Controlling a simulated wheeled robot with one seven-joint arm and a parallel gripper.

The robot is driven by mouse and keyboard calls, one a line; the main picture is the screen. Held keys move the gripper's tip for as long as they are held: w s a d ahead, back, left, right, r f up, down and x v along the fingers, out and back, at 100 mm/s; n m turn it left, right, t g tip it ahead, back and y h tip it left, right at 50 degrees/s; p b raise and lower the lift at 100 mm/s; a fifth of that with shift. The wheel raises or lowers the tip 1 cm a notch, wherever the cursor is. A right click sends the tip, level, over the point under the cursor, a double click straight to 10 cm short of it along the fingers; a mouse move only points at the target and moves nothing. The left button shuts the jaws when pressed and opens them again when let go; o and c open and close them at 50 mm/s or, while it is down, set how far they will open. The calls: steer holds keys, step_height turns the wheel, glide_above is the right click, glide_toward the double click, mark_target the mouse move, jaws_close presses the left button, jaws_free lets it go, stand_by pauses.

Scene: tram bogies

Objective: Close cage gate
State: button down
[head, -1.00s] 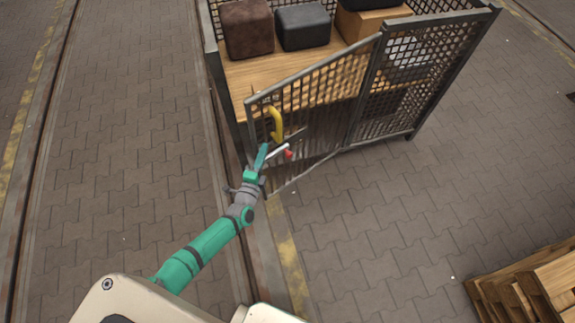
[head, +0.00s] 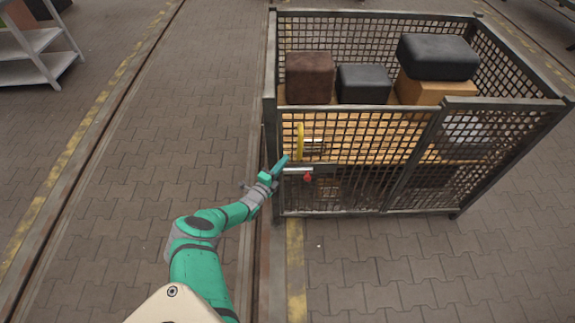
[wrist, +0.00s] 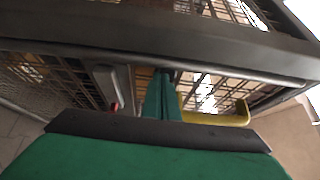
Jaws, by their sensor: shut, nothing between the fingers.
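The mesh cage (head: 420,17) stands ahead, with its gate (head: 365,110) at the front left. The gate looks in line with the front frame, or nearly so; a small gap cannot be ruled out. The gate carries a yellow handle (head: 300,141) and a latch bar with a red knob (head: 308,177). My gripper (head: 284,160) is shut and empty at the gate's left edge, just left of the handle and latch. In the wrist view the shut fingers (wrist: 162,92) lie between the grey latch bar (wrist: 106,80) and the yellow handle (wrist: 215,118). Contact cannot be told.
Inside the cage are a brown box (head: 310,77), a dark box (head: 363,84) and a black case (head: 438,56) on a wooden box (head: 434,92). A grey shelf (head: 40,50) stands at far left. The paving (head: 120,150) left of the cage is clear.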

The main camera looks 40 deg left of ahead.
mark_target(295, 154)
steer(key=shift+w+a+r, duration=0.55)
steer(key=shift+a+r, duration=0.1)
steer(key=shift+a, duration=0.1)
steer(key=shift+w+d+r+y, duration=0.1)
steer(key=shift+w+r+y, duration=0.2)
steer(key=shift+r, duration=0.25)
steer(key=d, duration=0.1)
steer(key=w+d, duration=0.1)
steer(key=d, duration=0.1)
steer(key=shift+w+d+f+h, duration=0.1)
steer(key=shift+w+f+h, duration=0.05)
steer(key=shift+f+h, duration=0.25)
steer(key=shift+f, duration=0.25)
steer(key=a, duration=0.1)
steer(key=s+a, duration=0.1)
steer(key=a+f, duration=0.1)
steer(key=shift+s+y, duration=0.3)
steer(key=s+a, duration=0.1)
steer(key=s, duration=1.1)
steer(key=shift+s+a, duration=0.3)
steer(key=shift+a, duration=0.1)
